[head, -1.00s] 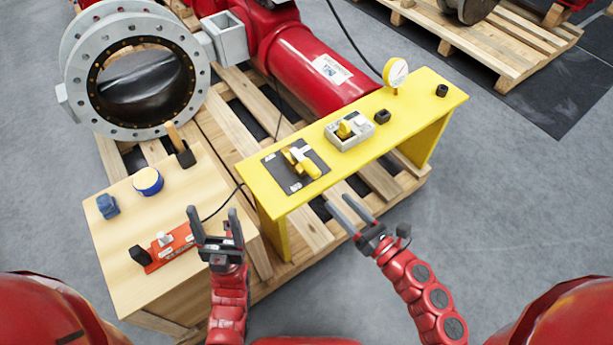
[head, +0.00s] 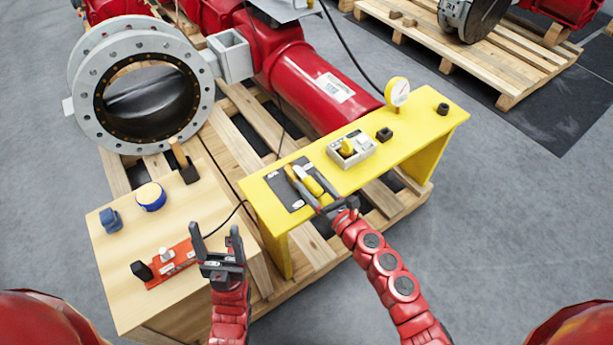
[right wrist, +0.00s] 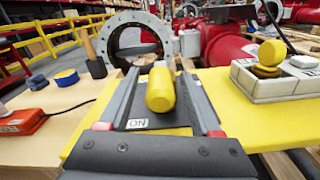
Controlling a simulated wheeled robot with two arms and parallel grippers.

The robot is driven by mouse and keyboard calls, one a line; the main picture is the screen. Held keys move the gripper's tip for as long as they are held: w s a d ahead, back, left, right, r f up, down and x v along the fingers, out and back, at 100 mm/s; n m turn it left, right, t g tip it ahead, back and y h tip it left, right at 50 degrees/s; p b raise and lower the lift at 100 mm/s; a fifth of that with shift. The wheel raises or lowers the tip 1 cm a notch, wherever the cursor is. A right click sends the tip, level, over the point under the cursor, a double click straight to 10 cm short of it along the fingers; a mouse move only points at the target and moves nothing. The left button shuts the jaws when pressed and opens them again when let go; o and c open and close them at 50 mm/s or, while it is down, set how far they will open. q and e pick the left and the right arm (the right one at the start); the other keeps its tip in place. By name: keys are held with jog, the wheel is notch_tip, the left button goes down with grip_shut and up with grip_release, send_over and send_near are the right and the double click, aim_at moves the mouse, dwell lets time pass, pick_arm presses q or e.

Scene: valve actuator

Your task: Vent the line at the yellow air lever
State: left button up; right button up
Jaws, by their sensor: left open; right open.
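The yellow air lever (head: 312,186) sits on a dark plate (head: 283,192) near the left end of the yellow bench (head: 375,178). In the right wrist view the lever's rounded yellow handle (right wrist: 160,90) lies between the fingers of my right gripper (right wrist: 159,73), with a gap visible on both sides. The plate below shows an "ON" label (right wrist: 137,123). My right gripper (head: 300,169) is open around the handle in the head view. My left gripper (head: 215,230) is open and empty, above the front right of the wooden box.
The wooden box (head: 125,290) carries a red device (head: 175,262), a blue-rimmed round piece (head: 151,196) and a blue block (head: 110,220). A grey box with a yellow knob (head: 351,151), a black knob (head: 384,134) and a gauge (head: 398,92) stand right of the lever.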

jog(key=shift+x, duration=1.3)
grip_shut()
jog(key=shift+f, duration=0.1)
dwell(0.4)
